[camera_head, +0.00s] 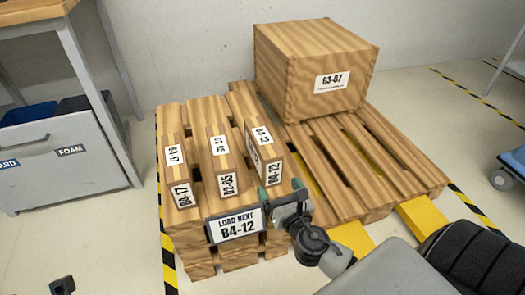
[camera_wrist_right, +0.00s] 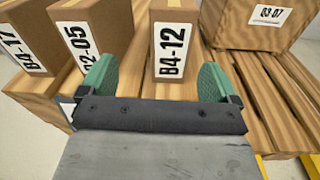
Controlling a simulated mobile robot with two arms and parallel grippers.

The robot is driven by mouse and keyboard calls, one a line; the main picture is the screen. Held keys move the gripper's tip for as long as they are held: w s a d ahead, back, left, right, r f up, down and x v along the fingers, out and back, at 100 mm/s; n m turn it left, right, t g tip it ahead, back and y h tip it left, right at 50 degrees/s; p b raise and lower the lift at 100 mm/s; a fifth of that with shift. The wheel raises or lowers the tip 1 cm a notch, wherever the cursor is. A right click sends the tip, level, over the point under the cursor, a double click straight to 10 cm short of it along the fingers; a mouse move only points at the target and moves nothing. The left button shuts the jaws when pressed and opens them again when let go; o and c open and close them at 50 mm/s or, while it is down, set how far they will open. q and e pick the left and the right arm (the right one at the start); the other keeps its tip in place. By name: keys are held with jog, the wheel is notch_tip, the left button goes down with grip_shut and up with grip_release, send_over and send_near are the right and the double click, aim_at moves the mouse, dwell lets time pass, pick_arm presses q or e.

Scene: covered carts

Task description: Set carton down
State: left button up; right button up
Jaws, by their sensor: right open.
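Three slim brown cartons stand upright in a row on the left of the wooden pallet (camera_head: 341,196): B4-17 (camera_head: 178,163), B2-05 (camera_head: 222,161) and B4-12 (camera_head: 264,156). My right gripper (camera_head: 281,189) is open and empty at the near end of carton B4-12. In the right wrist view, its green fingers (camera_wrist_right: 157,82) are spread wide, and carton B4-12 (camera_wrist_right: 174,40) stands ahead between them, apparently clear of both. Carton B2-05 (camera_wrist_right: 87,34) is left of it. A small dark part at the bottom left may be my left gripper (camera_head: 62,287); its jaws cannot be made out.
A large carton 03-07 (camera_head: 316,72) sits at the pallet's back. A sign marked B4-12 (camera_head: 235,225) hangs on the near edge. A grey cabinet (camera_head: 62,165) stands left; yellow forks (camera_head: 354,238) show at the pallet's right. Slats right of the row are bare.

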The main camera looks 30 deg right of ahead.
aim_at(274, 169)
jog(key=shift+n+h, duration=0.3)
jog(key=shift+h, duration=0.2)
jog(key=x, duration=0.2)
jog(key=d+x, duration=0.1)
jog(key=x, duration=0.2)
jog(key=shift+b, duration=0.4)
jog(key=b+x, duration=0.1)
jog(key=x, duration=0.4)
jog(key=shift+s+d+b, duration=0.1)
jog(key=shift+b, duration=0.3)
jog(key=shift+w+d, duration=0.1)
jog(key=shift+w, duration=0.3)
jog(key=c, duration=1.4)
jog(key=shift+r, duration=0.15)
jog(key=shift+c, duration=1)
jog(key=shift+r, duration=0.1)
